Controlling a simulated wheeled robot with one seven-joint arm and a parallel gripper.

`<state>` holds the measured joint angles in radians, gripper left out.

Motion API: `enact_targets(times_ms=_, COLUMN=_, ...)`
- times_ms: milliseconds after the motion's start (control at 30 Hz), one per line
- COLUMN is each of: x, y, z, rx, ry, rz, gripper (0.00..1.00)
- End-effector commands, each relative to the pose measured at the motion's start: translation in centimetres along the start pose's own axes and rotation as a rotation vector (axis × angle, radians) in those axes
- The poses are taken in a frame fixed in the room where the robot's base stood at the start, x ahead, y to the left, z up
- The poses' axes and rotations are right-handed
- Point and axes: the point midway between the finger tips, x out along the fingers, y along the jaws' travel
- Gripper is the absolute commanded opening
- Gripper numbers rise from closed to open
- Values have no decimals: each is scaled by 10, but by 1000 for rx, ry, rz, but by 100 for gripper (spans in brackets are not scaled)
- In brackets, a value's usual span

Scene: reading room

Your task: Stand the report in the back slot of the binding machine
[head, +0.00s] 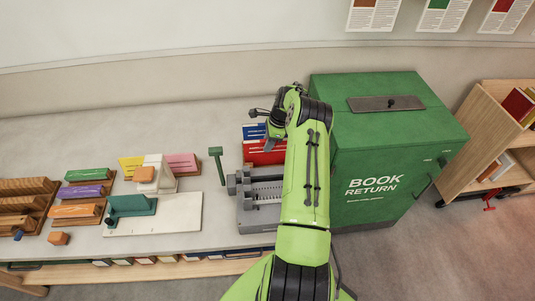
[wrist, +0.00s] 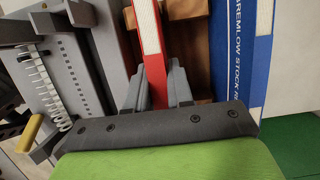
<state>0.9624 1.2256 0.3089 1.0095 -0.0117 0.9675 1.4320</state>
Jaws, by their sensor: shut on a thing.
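My gripper (wrist: 154,92) is shut on a red report (wrist: 151,45), with one grey finger on each side of it in the wrist view. In the head view the red report (head: 262,152) shows behind the binding machine, partly hidden by my arm. The grey binding machine (head: 258,205) stands on the counter left of my arm. Its plate and white spiral coil show at the left of the wrist view (wrist: 75,60). The report's lower edge is hidden, so I cannot tell what it rests on.
A blue report marked "STOCK" (wrist: 240,55) stands right of the red one, with brown wood (wrist: 196,45) between. The green book return box (head: 390,150) is close at right. A green-topped lever (head: 216,165) and a white-based teal device (head: 150,220) stand left.

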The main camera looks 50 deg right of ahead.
Motion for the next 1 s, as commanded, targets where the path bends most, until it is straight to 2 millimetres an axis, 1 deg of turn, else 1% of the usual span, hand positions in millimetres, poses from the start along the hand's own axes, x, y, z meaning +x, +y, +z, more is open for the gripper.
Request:
enact_targets(times_ms=33, x=-6, y=0, z=2, rx=-1, ry=0, rz=-2, gripper=0)
enact_targets(times_ms=100, x=-10, y=0, z=3, rx=-1, ry=0, rz=-2, gripper=0)
enact_targets(times_ms=1000, x=-60, y=0, z=18, rx=0, ry=0, rz=-1, gripper=0)
